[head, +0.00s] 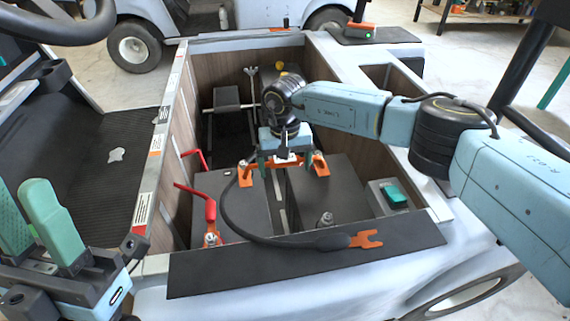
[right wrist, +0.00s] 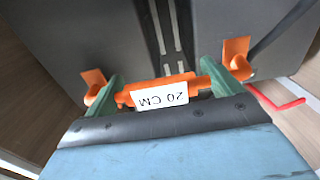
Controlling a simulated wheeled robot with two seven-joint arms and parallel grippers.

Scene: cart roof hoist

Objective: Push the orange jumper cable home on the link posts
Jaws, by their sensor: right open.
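The orange jumper cable (right wrist: 185,88) with a white "20 CM" label spans the two batteries in the right wrist view. Its orange end lugs show at the left (head: 245,177) and right (head: 320,164) in the head view, at the link posts. How far down the lugs sit on the posts cannot be told. My right gripper (head: 284,163) is open over the jumper, its green fingers beside the label, one toward each end. It also shows in the right wrist view (right wrist: 168,85). My left gripper (head: 38,222) is open and empty at the left edge, away from the batteries.
Dark batteries (head: 325,188) stand in the wood-lined bay. A black cable with an orange fork lug (head: 366,240) lies along the black board (head: 300,267) at the front rim. A red cable (head: 208,207) ends at the left battery. A grey box with a green top (head: 393,195) stands right.

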